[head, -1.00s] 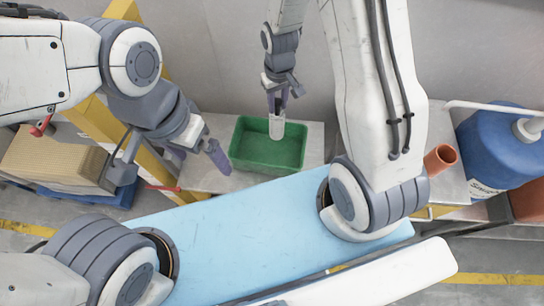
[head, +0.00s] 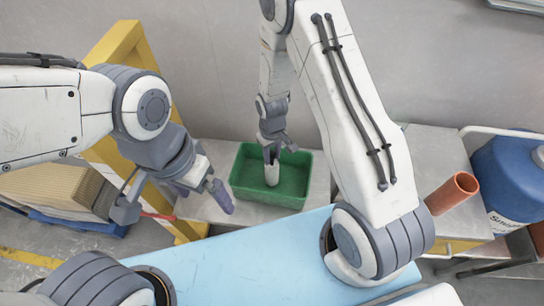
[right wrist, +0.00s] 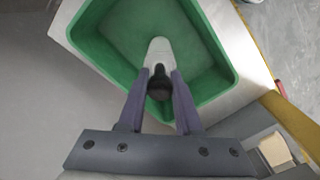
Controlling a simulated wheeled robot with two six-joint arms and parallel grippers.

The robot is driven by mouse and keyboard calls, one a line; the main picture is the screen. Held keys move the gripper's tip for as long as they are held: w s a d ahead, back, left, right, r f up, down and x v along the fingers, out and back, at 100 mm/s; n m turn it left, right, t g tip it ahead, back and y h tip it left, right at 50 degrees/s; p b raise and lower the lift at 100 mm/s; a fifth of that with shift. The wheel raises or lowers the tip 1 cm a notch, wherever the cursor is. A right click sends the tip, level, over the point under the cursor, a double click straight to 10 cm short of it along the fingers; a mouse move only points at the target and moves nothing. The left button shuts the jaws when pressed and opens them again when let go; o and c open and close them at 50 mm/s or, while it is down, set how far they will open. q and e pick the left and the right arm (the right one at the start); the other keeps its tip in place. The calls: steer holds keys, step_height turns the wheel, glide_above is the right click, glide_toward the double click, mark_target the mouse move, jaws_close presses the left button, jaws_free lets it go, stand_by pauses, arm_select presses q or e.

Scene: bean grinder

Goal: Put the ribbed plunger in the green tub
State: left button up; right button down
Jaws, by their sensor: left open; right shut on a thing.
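The green tub (head: 247,187) stands on a grey bench at the back middle, and its inside also shows in the right wrist view (right wrist: 205,35). My right gripper (head: 271,150) points down over the tub. It is shut on the plunger (head: 272,175), which shows a pale end and a dark part between the fingers in the right wrist view (right wrist: 159,50). The plunger lies within the tub's outline in both views; whether it touches the floor I cannot tell. My left gripper (head: 172,204) is open and empty, left of the tub.
A light blue surface (head: 250,255) lies in front of the bench. An orange-brown cylinder (head: 452,193) and a blue container (head: 505,180) stand at the right. A yellow frame (head: 115,50) and stacked brown boards (head: 55,190) are at the left.

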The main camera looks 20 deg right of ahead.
steer(key=shift+f, duration=0.6)
steer(key=c, duration=0.6)
jaws_free()
step_height(320, 180, up, 12)
steer(key=shift+f+b, duration=0.1)
steer(key=shift+b, duration=0.35)
steer(key=s+a+r+n, duration=0.2)
steer(key=s+a+r, duration=0.5)
steer(key=r, duration=0.2)
steer(key=s+r+n, duration=0.1)
steer(key=s+r, duration=0.2)
steer(key=s, duration=0.4)
steer(key=s+a+r+n+y, duration=0.1)
steer(key=s+r, duration=0.2)
steer(key=s, duration=0.4)
steer(key=shift+s+a+r, duration=0.2)
steer(key=shift+a+r, duration=0.05)
steer(key=shift+a, duration=0.05)
